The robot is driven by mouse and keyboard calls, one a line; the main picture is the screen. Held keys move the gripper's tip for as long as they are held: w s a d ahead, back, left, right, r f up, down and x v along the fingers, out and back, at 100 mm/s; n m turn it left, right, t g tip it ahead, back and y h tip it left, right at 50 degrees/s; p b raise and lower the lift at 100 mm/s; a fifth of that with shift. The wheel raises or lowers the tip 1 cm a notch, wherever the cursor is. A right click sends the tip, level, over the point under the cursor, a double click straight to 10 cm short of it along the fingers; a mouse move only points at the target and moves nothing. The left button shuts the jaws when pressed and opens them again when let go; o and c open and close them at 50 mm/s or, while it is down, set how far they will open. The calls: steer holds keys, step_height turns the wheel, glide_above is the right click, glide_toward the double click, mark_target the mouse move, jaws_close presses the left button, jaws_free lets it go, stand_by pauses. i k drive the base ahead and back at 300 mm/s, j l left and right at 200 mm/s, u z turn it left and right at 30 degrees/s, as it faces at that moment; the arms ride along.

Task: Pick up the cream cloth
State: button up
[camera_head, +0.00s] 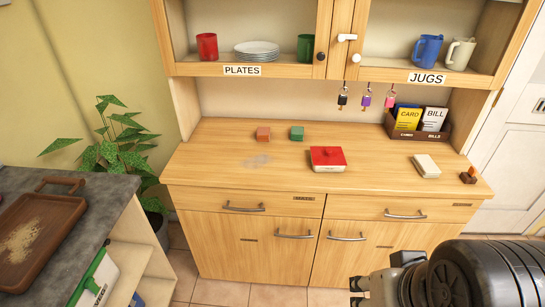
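A cream folded cloth (426,166) lies on the right part of the wooden dresser top. It looks like a small, flat, pale stack. My gripper (356,292) is at the bottom edge of the view, in front of the dresser and well apart from the cloth. Its two dark fingertips point left with a gap between them, and nothing shows in the gap. My dark arm fills the bottom right corner and hides part of the floor and lower cupboard.
On the dresser top (220,150) are a red-lidded box (327,158), an orange block (263,134), a green block (297,133), a grey smear, a brown block (468,175) right of the cloth, and a card-and-bill holder (443,133) behind it. Keys (366,97) hang above.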

mark_target(425, 165)
steer(key=i+l, duration=1.3)
steer(key=i, duration=0.25)
steer(key=l+z, duration=0.05)
